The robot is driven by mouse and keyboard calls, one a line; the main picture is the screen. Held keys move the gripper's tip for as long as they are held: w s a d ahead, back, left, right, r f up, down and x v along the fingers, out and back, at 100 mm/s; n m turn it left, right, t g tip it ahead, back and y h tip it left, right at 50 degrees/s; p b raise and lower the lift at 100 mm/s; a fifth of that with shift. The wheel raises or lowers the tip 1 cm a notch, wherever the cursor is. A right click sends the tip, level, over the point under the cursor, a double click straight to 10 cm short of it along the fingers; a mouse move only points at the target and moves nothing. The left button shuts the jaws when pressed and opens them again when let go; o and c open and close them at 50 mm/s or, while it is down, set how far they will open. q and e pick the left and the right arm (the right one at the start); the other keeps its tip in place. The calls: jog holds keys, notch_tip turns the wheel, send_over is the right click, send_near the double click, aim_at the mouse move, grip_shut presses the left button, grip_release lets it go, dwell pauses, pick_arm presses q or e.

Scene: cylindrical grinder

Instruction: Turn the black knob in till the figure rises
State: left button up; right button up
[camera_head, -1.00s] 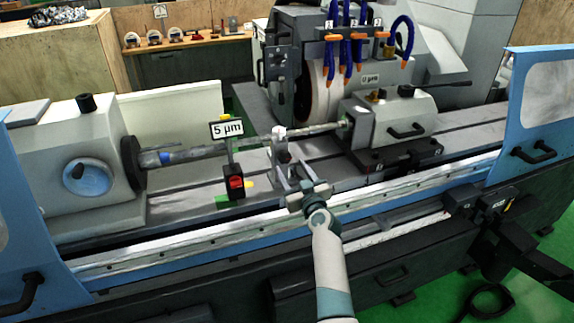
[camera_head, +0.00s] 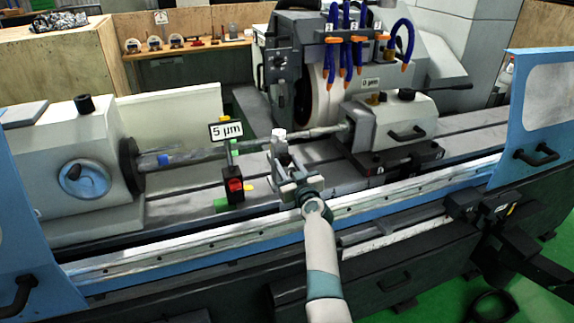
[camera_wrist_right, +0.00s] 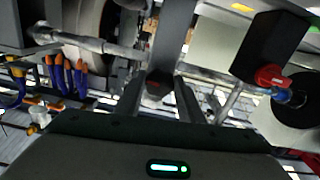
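The black knob (camera_wrist_right: 156,86) shows in the right wrist view as a dark faceted end at the foot of a grey upright, on the steady rest (camera_head: 280,150) in the head view. My right gripper (camera_head: 288,180) is at the front of this rest. In the right wrist view its two fingers (camera_wrist_right: 160,98) stand apart, one on each side of the knob, with a narrow gap seeming to remain. Contact cannot be made out. A display (camera_head: 226,131) reads 5 µm, and another (camera_head: 370,84) on the right housing reads 0 µm. My left gripper is not in view.
A long shaft (camera_head: 205,153) runs from the left headstock to the right housing, behind my gripper. Blue hoses (camera_head: 345,40) hang above. Blue guards (camera_head: 540,110) flank the bed.

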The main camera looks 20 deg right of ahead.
jog(key=shift+o, duration=0.2)
jog(key=shift+m, duration=3.4)
jog(key=o, duration=1)
jog(key=shift+o, duration=0.2)
jog(key=shift+s, duration=0.15)
